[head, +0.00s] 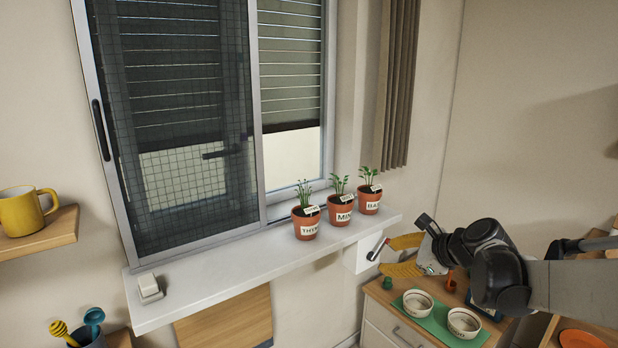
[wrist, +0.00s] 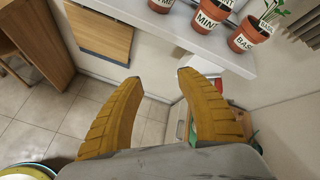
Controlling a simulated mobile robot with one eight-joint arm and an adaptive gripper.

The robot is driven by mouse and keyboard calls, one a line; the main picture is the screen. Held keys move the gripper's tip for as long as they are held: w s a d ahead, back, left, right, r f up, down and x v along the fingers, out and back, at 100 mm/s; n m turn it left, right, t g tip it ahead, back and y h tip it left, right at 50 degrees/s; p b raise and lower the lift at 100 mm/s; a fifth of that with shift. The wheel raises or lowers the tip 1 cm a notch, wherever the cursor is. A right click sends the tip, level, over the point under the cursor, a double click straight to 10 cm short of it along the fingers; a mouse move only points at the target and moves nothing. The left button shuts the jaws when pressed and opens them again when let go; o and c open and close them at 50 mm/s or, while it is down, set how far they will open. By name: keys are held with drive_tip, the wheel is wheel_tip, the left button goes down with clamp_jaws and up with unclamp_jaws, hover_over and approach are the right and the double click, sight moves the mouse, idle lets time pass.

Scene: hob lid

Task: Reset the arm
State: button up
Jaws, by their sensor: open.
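My gripper (head: 386,256) has yellow fingers and is open, with nothing between them. In the head view it reaches in from the right, with the fingers pointing left near the front of the white windowsill's right end. In the wrist view my gripper (wrist: 158,78) shows its two ridged fingers spread apart, with floor and the white wall below the sill seen between them. My arm (head: 575,288) extends to the right edge of the head view.
Potted herbs labelled THYME (head: 306,222), MINT (head: 340,209) and BASIL (head: 368,199) stand on the windowsill (head: 230,266). Below my gripper, two bowls (head: 418,303) sit on a green mat on a cabinet. A wooden panel (wrist: 100,32) hangs under the sill.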

drive_tip(key=s+f+n+g+h, duration=0.1)
drive_tip(key=s+n+h, duration=0.2)
drive_tip(key=s+n, duration=0.8)
drive_tip(key=s+a+f+n+h, duration=0.1)
drive_tip(key=s+f+n+h, duration=0.1)
drive_tip(key=s+n, duration=0.9)
drive_tip(key=s+h, duration=0.1)
drive_tip(key=s, duration=0.7)
drive_tip(key=shift+a+g, duration=0.15)
drive_tip(key=shift+g, duration=0.25)
